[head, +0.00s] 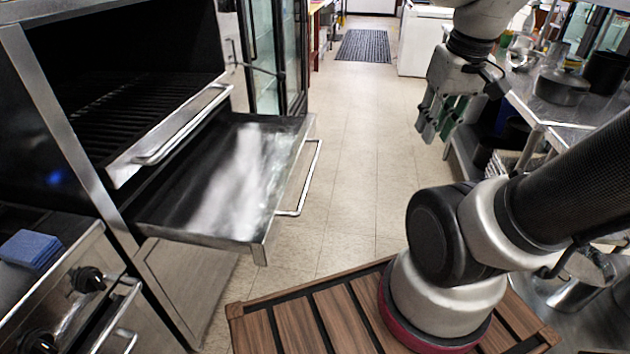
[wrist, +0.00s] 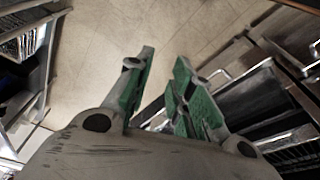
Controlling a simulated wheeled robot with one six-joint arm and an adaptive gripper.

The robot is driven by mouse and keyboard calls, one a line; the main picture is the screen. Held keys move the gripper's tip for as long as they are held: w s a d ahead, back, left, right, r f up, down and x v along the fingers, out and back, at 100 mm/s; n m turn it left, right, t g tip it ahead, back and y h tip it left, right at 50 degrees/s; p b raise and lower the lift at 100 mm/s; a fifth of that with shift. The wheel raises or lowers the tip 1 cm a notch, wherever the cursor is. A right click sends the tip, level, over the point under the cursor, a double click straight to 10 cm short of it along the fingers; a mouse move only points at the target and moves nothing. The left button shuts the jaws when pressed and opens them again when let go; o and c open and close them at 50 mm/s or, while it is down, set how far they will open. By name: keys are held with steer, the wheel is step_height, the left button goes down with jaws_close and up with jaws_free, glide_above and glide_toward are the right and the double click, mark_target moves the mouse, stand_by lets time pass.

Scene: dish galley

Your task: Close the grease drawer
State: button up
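The grease drawer (head: 218,190) is a shallow, dark metal tray with a bright reflection inside. It is pulled well out of the black and steel unit at the left in the head view. Its bar handle (head: 303,185) runs along the front edge, facing the aisle. My gripper (head: 438,115) hangs over the aisle to the right of the drawer, clearly apart from the handle. In the wrist view its green-padded fingers (wrist: 164,62) are spread with only floor between their tips. The steel unit and pulled-out metalwork (wrist: 265,95) show at the right of that view.
A grill rack with its own handle (head: 185,130) sits above the drawer. A blue sponge (head: 30,249) lies on the knobbed unit at lower left. A counter with a pot (head: 561,87) stands at the right. The tiled aisle (head: 365,130) is clear, with a dark mat (head: 363,46) farther back.

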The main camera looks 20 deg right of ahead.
steer(key=f+m+g+y, duration=0.1)
steer(key=f, duration=0.1)
steer(key=f+m+g+y, duration=0.1)
steer(key=f, duration=0.2)
steer(key=w+d+f+m+g, duration=0.1)
steer(key=f+m, duration=0.1)
steer(key=f, duration=0.1)
steer(key=shift+w+f+y, duration=0.1)
steer(key=shift+f+y, duration=0.15)
steer(key=shift+y, duration=0.15)
jaws_close()
steer(key=w+a+f+m+t+y, duration=0.1)
steer(key=w+a+f+m+y, duration=0.2)
steer(key=f+m, duration=0.45)
steer(key=w+f+m+t+y, duration=0.2)
steer(key=w+f+m+y, duration=0.2)
steer(key=w+f+m, duration=0.3)
steer(key=w+m+t, duration=0.3)
steer(key=w+m, duration=0.1)
steer(key=w, duration=0.2)
steer(key=a+r+x, duration=0.1)
steer(key=x, duration=1.2)
steer(key=shift+w+r+h, duration=0.15)
steer(key=shift+w+h, duration=0.2)
steer(key=shift+h, duration=0.05)
steer(key=shift+a, duration=0.1)
